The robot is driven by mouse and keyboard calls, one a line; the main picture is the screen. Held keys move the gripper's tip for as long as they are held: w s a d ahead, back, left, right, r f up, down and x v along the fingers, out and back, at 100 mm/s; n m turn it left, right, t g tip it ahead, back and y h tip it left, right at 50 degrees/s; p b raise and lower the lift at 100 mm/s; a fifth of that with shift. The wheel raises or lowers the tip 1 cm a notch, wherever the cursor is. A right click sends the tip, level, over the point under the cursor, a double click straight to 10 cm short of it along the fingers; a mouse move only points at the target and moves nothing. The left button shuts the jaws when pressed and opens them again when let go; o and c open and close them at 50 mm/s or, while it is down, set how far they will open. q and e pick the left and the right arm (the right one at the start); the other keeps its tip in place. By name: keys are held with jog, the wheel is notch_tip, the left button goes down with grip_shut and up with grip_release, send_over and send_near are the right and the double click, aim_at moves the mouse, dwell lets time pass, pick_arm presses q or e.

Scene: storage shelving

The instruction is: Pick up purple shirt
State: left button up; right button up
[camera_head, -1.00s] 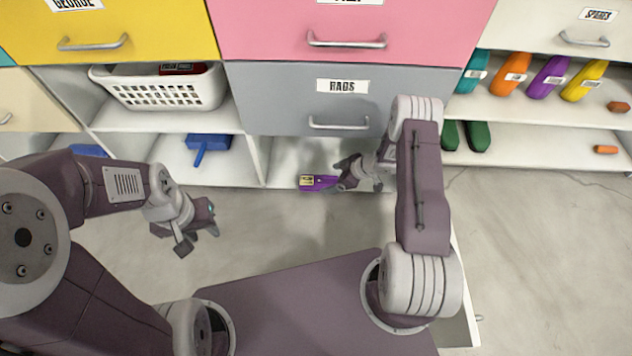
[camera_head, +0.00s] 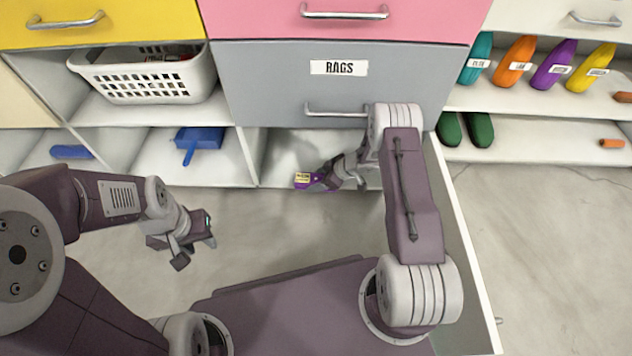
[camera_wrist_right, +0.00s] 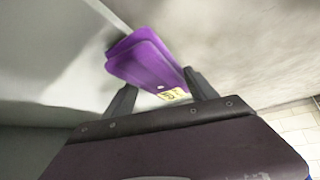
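The purple shirt (camera_head: 313,184) is a small folded bundle with a yellow label, in the open lower compartment under the grey RAGS drawer. My right gripper (camera_head: 333,177) reaches in from the right and meets its right side in the head view. In the right wrist view the shirt (camera_wrist_right: 145,58) lies just ahead of my right gripper (camera_wrist_right: 159,80), whose fingers are wide apart on either side of its labelled near end. I cannot tell whether they touch it. My left gripper (camera_head: 195,250) hangs over the floor at the left, empty, fingers apart.
The grey RAGS drawer (camera_head: 340,85) is just above my right arm. A blue dustpan (camera_head: 200,138) lies in the compartment to the left, below a white basket (camera_head: 145,75). Dark green shoe-like items (camera_head: 480,129) lie on the right shelf. The floor (camera_head: 560,230) at right is clear.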

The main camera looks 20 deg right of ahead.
aim_at(318, 180)
jog(key=c, duration=0.6)
jog(key=shift+r+p, duration=0.35)
jog(key=shift+p, duration=0.05)
jog(key=shift+c, duration=1.1)
notch_tip(318, 180, up, 5)
jog(key=p, duration=0.4)
jog(key=shift+f, duration=0.2)
jog(key=s+d+r+p, duration=0.1)
jog(key=s+d+p, duration=0.1)
jog(key=s+d+r+p, duration=0.2)
jog(key=d, duration=0.1)
jog(key=s+d+r+p, duration=0.2)
jog(key=s+d+p, duration=0.1)
jog(key=shift+s+r, duration=0.1)
jog(key=shift+r, duration=0.15)
jog(key=shift+s+d+r, duration=0.1)
jog(key=shift+s+d, duration=0.25)
